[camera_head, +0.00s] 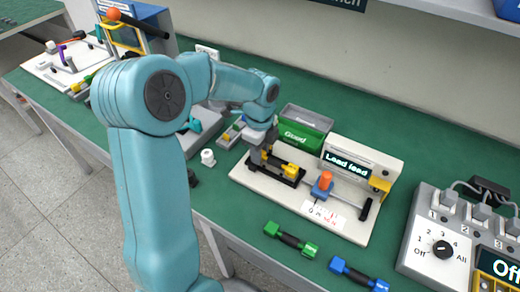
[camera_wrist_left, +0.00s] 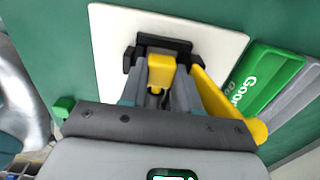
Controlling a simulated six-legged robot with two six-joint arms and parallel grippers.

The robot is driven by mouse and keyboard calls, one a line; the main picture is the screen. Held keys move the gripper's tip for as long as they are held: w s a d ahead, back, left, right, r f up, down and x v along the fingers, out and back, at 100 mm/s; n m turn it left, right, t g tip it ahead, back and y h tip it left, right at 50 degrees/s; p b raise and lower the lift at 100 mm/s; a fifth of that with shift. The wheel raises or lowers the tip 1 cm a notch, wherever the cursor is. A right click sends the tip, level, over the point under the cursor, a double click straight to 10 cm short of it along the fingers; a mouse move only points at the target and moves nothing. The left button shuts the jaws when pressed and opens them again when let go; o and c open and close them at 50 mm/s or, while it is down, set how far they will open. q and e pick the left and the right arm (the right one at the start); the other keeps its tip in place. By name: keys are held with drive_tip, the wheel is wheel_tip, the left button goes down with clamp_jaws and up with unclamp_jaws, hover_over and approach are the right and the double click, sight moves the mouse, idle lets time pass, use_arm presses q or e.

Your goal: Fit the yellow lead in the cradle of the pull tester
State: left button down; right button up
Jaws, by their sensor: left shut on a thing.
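The pull tester (camera_head: 352,228) is a white base with a screen reading "Load lead" and an orange-knobbed slider. Its black cradle (camera_head: 292,182) is at the left of the base and also shows in the left wrist view (camera_wrist_left: 178,45). My left gripper (camera_head: 264,160) is shut on the yellow lead (camera_head: 290,168) at the cradle. In the left wrist view a yellow end of the lead (camera_wrist_left: 160,72) shows between the fingers, in front of the cradle. The fingers hide much of the lead, so I cannot tell whether it is fully seated. My right gripper is not in view.
A green bin marked "Good" (camera_head: 300,141) stands behind the tester, with a grey bin (camera_head: 305,117) beyond. A green lead (camera_head: 290,238) and a blue lead (camera_head: 358,274) lie in front. A switch box (camera_head: 440,240) stands at right. A white fitting (camera_head: 208,157) stands left of the tester.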

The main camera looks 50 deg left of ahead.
use_arm(q)
drive_tip(key=shift+f, duration=0.2)
drive_tip(key=c, duration=0.7)
unclamp_jaws()
drive_tip(key=shift+c, duration=0.2)
